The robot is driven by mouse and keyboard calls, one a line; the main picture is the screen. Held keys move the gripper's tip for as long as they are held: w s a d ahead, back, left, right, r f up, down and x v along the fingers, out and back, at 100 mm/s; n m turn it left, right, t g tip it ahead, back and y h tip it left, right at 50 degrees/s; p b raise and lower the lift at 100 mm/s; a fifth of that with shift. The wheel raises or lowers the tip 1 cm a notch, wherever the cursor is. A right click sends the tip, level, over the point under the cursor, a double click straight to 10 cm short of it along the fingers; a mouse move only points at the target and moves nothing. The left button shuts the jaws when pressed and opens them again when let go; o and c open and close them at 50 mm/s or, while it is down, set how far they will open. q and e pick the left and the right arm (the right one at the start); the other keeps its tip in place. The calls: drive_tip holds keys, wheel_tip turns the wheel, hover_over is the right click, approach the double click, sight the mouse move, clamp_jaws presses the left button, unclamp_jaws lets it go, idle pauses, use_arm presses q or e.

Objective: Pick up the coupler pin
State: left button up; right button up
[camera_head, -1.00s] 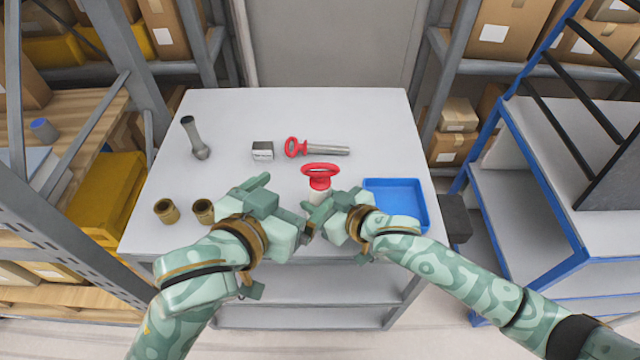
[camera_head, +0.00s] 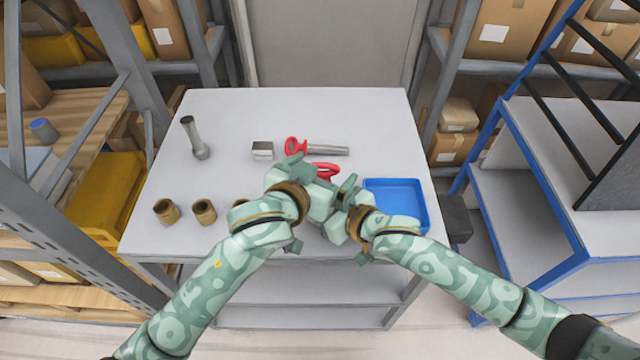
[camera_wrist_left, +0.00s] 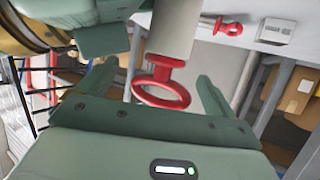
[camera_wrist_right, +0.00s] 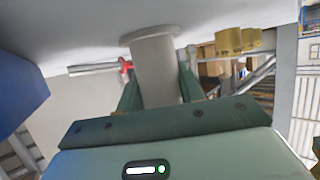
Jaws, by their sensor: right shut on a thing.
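A red ring handle (camera_head: 326,170) tops a pin set in a pale, flanged cylinder; in the left wrist view the ring (camera_wrist_left: 162,95) and cylinder (camera_wrist_left: 175,28) show closely. My left gripper (camera_head: 314,176) is open, its fingers on either side of the ring, not visibly closed on it. My right gripper (camera_head: 344,196) is shut on the pale cylinder (camera_wrist_right: 157,72), whose flange is at the tabletop in the right wrist view. A second red-ringed pin (camera_head: 318,149) with a grey shaft lies on the table behind. The pin's shaft inside the cylinder is hidden.
A blue tray (camera_head: 396,203) lies right of my grippers. The table's (camera_head: 300,108) back is clear.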

use_arm(q)
drive_tip(key=c, duration=1.2)
wheel_tip(320, 180, up, 10)
drive_tip(key=shift+r, duration=0.15)
drive_tip(key=shift+c, duration=0.3)
use_arm(e)
drive_tip(key=o, duration=1.1)
